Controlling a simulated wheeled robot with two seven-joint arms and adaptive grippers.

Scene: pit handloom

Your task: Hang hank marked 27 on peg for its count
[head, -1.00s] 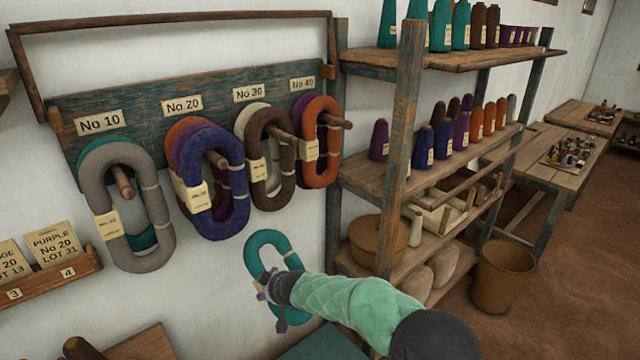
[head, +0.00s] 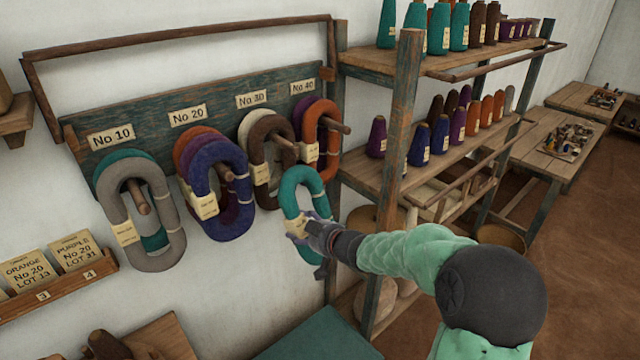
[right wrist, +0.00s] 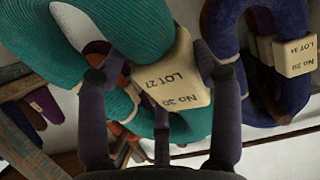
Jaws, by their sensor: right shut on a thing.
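The teal hank (head: 303,190) is in my right gripper (head: 308,229), which is shut on its tag side. Its tag (right wrist: 178,77) in the right wrist view reads LOT 27 and appears to read No 30. The hank is upright, in front of and a little below right of the brown hank (head: 268,160) on the No 30 peg (head: 286,146). The peg's tip sticks out above the teal loop and does not pass through it. My left gripper is not in view.
The peg board (head: 140,133) also has No 10, No 20 and No 40 pegs with hanks, including a grey hank (head: 112,215), a blue hank (head: 197,180) and an orange hank (head: 334,140). A shelf rack (head: 402,130) with yarn cones stands close to the right.

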